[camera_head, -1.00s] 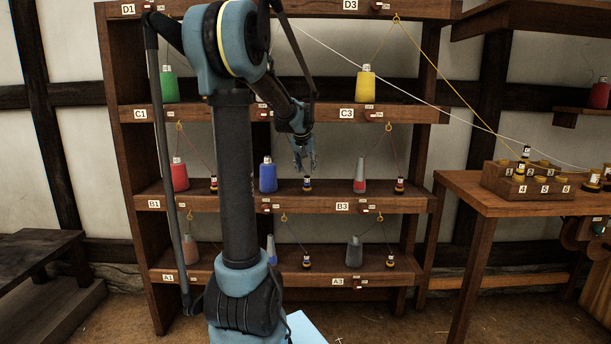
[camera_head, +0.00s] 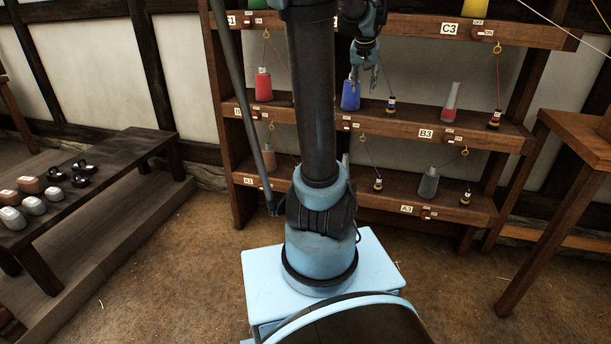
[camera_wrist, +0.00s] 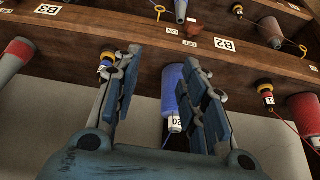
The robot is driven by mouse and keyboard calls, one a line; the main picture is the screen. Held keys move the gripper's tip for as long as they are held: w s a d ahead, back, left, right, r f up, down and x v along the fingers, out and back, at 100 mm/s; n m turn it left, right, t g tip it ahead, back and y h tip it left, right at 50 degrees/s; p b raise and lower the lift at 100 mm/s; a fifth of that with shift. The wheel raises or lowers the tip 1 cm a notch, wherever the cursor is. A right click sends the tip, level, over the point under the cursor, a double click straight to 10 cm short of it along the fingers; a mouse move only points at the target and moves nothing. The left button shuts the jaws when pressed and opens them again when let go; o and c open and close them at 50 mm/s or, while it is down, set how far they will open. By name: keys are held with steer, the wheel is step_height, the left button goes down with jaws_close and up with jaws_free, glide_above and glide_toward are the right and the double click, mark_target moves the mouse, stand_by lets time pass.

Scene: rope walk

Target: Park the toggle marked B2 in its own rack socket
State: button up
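On the middle shelf a small dark toggle with yellow and blue bands (camera_head: 391,105) stands right of a blue spool (camera_head: 351,95). In the wrist view, turned upside down, the toggle (camera_wrist: 105,68) shows beside my left finger, partly hidden by it. The label B2 (camera_wrist: 224,45) is on the shelf edge. My gripper (camera_head: 366,80) is open and empty, in front of the blue spool and left of the toggle. In the wrist view the blue spool (camera_wrist: 174,90) shows between the fingers of my gripper (camera_wrist: 162,85). I cannot make out a mark on the toggle or its socket.
A red spool (camera_head: 263,86) stands to the left, and a grey-red spool (camera_head: 452,102) and a red-banded toggle (camera_head: 494,119) to the right. The shelf above (camera_head: 410,27) is close over my gripper. A bench (camera_head: 115,165) is at the left, a table (camera_head: 580,140) at the right.

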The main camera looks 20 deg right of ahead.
steer(key=s+a+f+n+y, duration=0.15)
steer(key=s+a+f, duration=0.3)
steer(key=a, duration=0.45)
steer(key=s+a+f+n, duration=0.25)
steer(key=s+a, duration=0.25)
steer(key=a, duration=0.4)
steer(key=s+a+f+n+g+y, duration=0.1)
steer(key=s+a+f+n+g, duration=0.1)
steer(key=s+a+f, duration=0.8)
steer(key=s+f+n, duration=0.1)
steer(key=s+f, duration=0.2)
steer(key=s, duration=0.2)
steer(key=shift+a, duration=0.35)
steer(key=shift+y, duration=0.25)
steer(key=shift+w+f, duration=0.2)
steer(key=shift+w, duration=0.25)
steer(key=shift+s, duration=0.1)
steer(key=shift+c, duration=0.7)
